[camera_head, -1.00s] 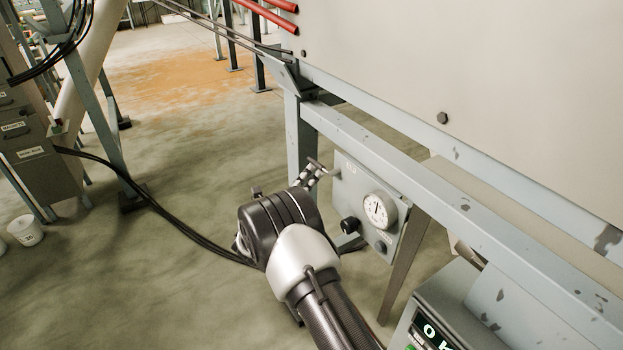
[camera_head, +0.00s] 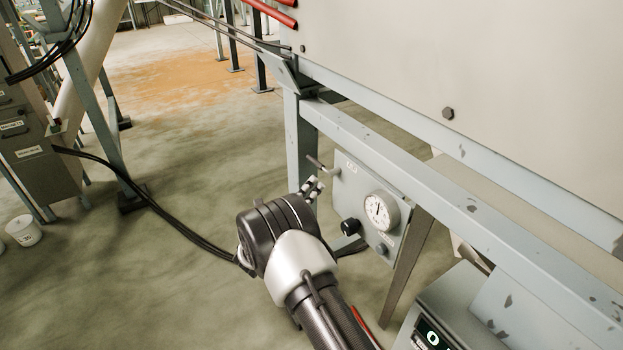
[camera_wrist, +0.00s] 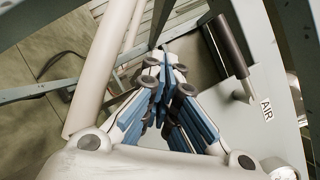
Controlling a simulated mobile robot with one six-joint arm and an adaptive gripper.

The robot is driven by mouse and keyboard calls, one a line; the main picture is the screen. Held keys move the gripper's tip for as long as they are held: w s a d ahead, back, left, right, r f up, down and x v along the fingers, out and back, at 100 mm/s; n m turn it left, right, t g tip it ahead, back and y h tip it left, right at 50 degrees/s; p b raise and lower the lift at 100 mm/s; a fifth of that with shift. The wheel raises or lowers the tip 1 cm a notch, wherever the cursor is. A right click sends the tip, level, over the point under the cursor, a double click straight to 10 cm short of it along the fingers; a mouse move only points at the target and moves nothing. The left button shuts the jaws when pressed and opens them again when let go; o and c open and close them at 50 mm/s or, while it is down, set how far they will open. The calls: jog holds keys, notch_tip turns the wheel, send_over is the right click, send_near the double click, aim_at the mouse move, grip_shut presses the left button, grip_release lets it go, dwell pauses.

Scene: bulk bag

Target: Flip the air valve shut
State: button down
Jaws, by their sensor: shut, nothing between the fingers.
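The air valve's lever (camera_head: 320,164) sticks out to the left from the upper left of a grey control panel (camera_head: 353,190). In the wrist view the lever (camera_wrist: 226,46) has a dark grip and a pale stem, beside a white AIR label (camera_wrist: 266,109). My gripper (camera_head: 314,187) is just below and left of the lever in the head view. In the wrist view my gripper (camera_wrist: 164,66) has its blue-padded fingers together and empty, left of the lever, with a gap in the picture. I cannot tell the depth between them.
The panel carries a round gauge (camera_head: 381,211) and a black knob (camera_head: 350,227). A grey frame beam (camera_head: 420,175) runs above the panel, with a leg (camera_head: 299,145) behind my gripper. A display box (camera_head: 440,320) stands at the lower right.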

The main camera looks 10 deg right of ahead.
jog(key=s+a+f+p, duration=0.1)
jog(key=s+a+f, duration=0.2)
jog(key=a, duration=0.5)
jog(key=shift+s+f, duration=0.25)
jog(key=shift+a, duration=0.15)
